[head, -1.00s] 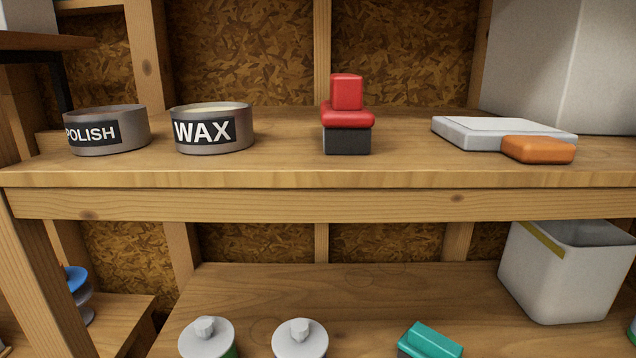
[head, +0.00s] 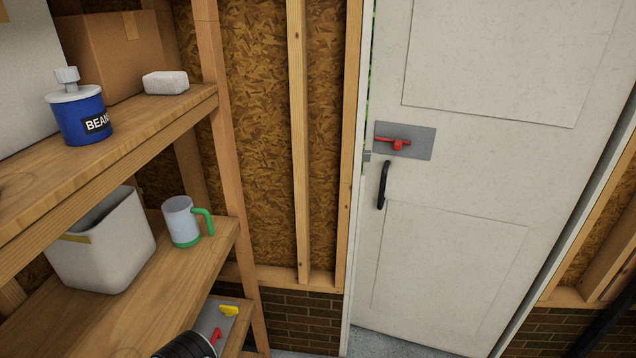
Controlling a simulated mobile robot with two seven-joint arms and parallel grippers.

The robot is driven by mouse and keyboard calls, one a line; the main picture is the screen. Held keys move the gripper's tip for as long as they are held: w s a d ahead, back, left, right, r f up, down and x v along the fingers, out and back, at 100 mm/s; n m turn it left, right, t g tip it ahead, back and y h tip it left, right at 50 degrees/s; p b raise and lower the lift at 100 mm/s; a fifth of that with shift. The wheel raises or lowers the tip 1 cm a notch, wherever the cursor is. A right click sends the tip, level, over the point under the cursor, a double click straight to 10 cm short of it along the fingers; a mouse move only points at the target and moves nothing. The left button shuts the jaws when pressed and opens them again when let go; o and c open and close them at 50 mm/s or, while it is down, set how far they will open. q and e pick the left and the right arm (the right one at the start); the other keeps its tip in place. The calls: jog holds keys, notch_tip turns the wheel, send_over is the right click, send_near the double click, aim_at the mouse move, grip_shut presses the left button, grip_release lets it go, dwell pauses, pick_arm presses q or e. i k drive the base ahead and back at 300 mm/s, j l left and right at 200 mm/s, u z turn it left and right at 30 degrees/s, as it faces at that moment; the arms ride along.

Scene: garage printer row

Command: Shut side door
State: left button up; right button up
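The white side door (head: 455,180) stands at the right in the head view, with two recessed panels. A grey plate with a red lever (head: 393,143) is near its left edge, and a black pull handle (head: 382,186) is just below. A narrow strip of green shows between the door's upper left edge and the wooden frame, so the door looks slightly ajar. A small grey piece (head: 367,156) sits at the door's edge beside the plate. Neither of my grippers is in view.
Wooden shelves (head: 160,128) at the left hold a blue BEANS canister (head: 82,115), a white block (head: 165,83), a cardboard box (head: 120,50), a white bin (head: 105,250) and a mug (head: 182,221). Some grey floor (head: 385,345) shows below the door.

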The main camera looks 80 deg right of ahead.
aim_at(507, 110)
jog(key=k+z, duration=0.15)
jog(key=z, duration=0.25)
jog(key=k+j+z, duration=0.1)
jog(key=z, duration=0.3)
jog(key=k+z, duration=0.15)
jog(key=z, duration=0.2)
jog(key=i+z, duration=0.1)
jog(key=z, duration=1.4)
jog(key=j+z, duration=0.15)
jog(key=z, duration=0.2)
jog(key=i+j+z, duration=0.1)
jog(key=z, duration=0.3)
jog(key=j+z, duration=0.2)
jog(key=z, duration=0.15)
